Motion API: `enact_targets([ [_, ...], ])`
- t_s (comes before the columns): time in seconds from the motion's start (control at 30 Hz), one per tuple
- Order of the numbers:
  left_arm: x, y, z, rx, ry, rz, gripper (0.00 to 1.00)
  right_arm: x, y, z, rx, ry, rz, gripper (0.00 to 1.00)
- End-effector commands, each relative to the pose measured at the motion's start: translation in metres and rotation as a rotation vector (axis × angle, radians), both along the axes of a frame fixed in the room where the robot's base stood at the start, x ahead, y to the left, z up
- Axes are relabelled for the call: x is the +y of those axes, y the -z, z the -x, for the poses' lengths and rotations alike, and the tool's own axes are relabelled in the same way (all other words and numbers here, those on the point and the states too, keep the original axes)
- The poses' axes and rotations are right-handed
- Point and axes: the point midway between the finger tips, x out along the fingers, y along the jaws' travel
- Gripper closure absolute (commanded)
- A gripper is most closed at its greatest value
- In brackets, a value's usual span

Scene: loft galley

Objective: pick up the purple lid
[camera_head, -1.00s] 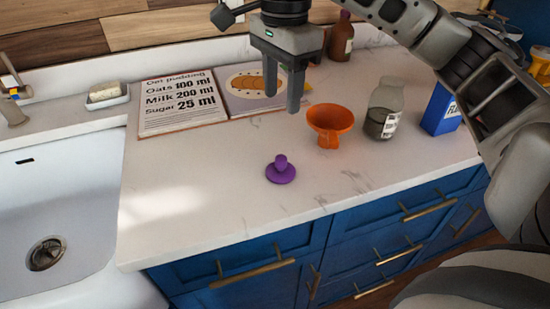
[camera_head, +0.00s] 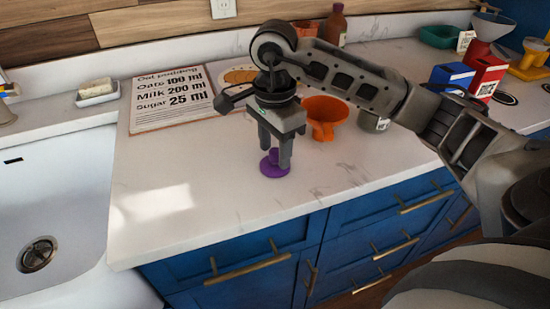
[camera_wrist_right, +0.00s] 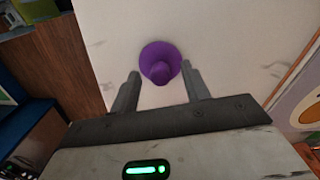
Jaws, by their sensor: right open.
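The purple lid (camera_head: 272,168) lies on the white counter, a flat disc with a knob on top. My right gripper (camera_head: 275,158) is above it, pointing down, with its fingers partly hiding the lid. In the right wrist view the lid (camera_wrist_right: 160,62) shows just beyond and between the fingertips of the open right gripper (camera_wrist_right: 160,80). Nothing is between the fingers there, and I see no clear contact. My left gripper is not in view.
An orange funnel (camera_head: 325,113) stands close to the right of my gripper, with a jar (camera_head: 372,122) behind my arm. An open recipe book (camera_head: 172,102) lies behind left. The sink (camera_head: 50,200) is at left. The counter's front left is clear.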

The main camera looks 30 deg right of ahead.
Motion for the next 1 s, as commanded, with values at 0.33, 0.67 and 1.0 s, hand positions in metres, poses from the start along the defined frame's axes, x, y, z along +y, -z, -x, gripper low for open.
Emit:
enact_targets([
  [0.33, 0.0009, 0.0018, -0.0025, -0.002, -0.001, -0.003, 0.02, -0.0006, 0.0152, -0.0003, -0.001, 0.001, 0.001, 0.53],
  [0.67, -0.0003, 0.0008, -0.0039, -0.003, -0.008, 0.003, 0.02, -0.0006, 0.0148, -0.0003, -0.001, 0.001, 0.000, 1.00],
  [1.0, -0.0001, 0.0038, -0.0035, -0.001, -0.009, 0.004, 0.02, -0.0004, 0.0071, -0.0009, -0.004, 0.001, -0.001, 1.00],
])
